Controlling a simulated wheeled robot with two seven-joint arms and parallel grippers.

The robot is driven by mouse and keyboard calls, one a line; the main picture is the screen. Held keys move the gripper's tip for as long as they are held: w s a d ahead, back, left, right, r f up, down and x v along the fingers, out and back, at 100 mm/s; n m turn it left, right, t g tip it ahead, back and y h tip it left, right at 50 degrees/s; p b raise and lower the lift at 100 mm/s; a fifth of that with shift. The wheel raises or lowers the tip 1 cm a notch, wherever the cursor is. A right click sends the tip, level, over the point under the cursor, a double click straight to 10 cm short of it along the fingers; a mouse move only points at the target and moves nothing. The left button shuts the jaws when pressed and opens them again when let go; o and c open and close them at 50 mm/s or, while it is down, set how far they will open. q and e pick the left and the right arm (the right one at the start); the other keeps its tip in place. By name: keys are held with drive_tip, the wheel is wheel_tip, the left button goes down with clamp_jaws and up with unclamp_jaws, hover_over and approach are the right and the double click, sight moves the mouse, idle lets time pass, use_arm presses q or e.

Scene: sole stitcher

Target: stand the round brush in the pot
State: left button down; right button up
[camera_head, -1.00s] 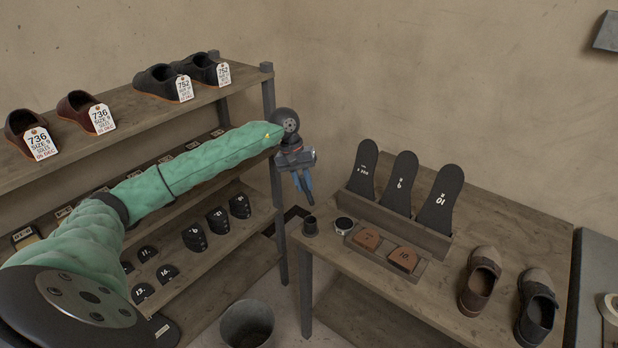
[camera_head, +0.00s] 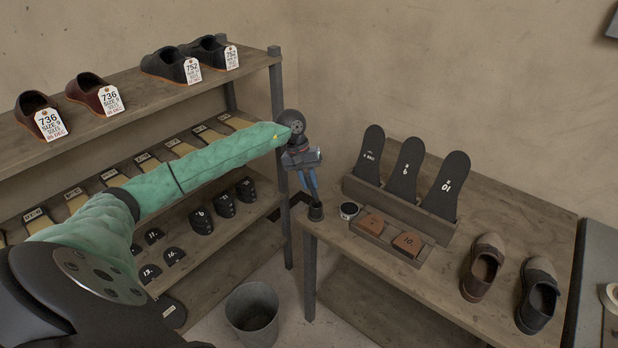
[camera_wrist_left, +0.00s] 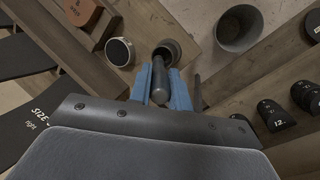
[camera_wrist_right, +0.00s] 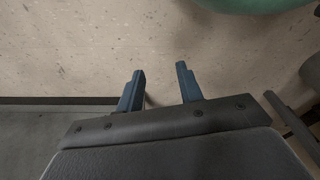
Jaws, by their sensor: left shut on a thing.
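My left gripper (camera_head: 312,193) is shut on the round brush, just above the pot (camera_head: 316,212) at the table's near left corner. In the left wrist view the dark brush (camera_wrist_left: 159,80) sits between the blue fingers (camera_wrist_left: 165,90). Its far end points at the mouth of the dark round pot (camera_wrist_left: 171,46) and overlaps it. I cannot tell how deep the brush end is in the pot. The brush is hardly visible in the head view. My right gripper (camera_wrist_right: 160,72) is open and empty in its wrist view, facing bare floor or wall.
A small round tin (camera_head: 349,210) stands right beside the pot; a tray of brown blocks (camera_head: 390,238) and a rack of black insoles (camera_head: 409,170) are further right. A bin (camera_head: 253,314) stands on the floor below. Shelves with shoes (camera_head: 95,92) fill the left.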

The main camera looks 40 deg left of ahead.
use_arm(q)
drive_tip(key=shift+s+f+b, duration=0.1)
drive_tip(key=shift+f+b, duration=1.2)
drive_tip(key=shift+f, duration=0.15)
drive_tip(key=shift+f+b, duration=0.25)
drive_tip(key=shift+b, duration=0.2)
drive_tip(key=shift+f, duration=0.2)
drive_tip(key=shift+f+b, duration=0.25)
drive_tip(key=shift+b, duration=0.2)
drive_tip(key=shift+f+b, duration=0.45)
use_arm(e)
drive_tip(key=w+a+r, duration=0.1)
drive_tip(key=w+r, duration=0.1)
drive_tip(key=r, duration=0.7)
drive_tip(key=w+a+r, duration=0.2)
drive_tip(key=r, duration=0.7)
drive_tip(key=shift+w+a, duration=0.15)
drive_tip(key=shift+a, duration=0.1)
drive_tip(key=shift+r, duration=0.1)
drive_tip(key=shift+f+y, duration=0.2)
drive_tip(key=shift+y, duration=0.1)
